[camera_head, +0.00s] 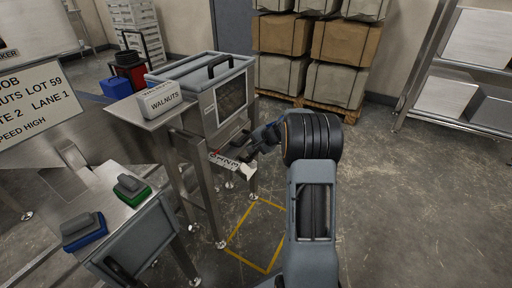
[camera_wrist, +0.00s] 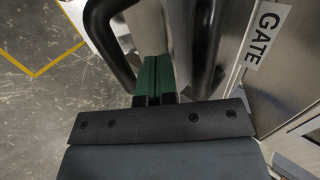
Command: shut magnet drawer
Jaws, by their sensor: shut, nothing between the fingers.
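The magnet drawer (camera_head: 223,161) shows as a small pale labelled front, low on the front of the grey machine, and its lettering is only partly readable. How far it stands out is hard to tell, since my gripper and arm cover part of it. My gripper (camera_head: 246,152) is at the right of this front. In the wrist view its green fingertips (camera_wrist: 152,72) are shut together and empty. Dark curved bars (camera_wrist: 204,45) stand on either side of the fingertips. Whether the fingers touch anything cannot be told.
A GATE label (camera_wrist: 267,35) is on the metal face at the right of the wrist view. A WALNUTS box (camera_head: 160,99) stands on the side shelf. Sacks on a pallet (camera_head: 310,100) are behind. A yellow floor outline (camera_head: 262,235) lies below, on clear floor.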

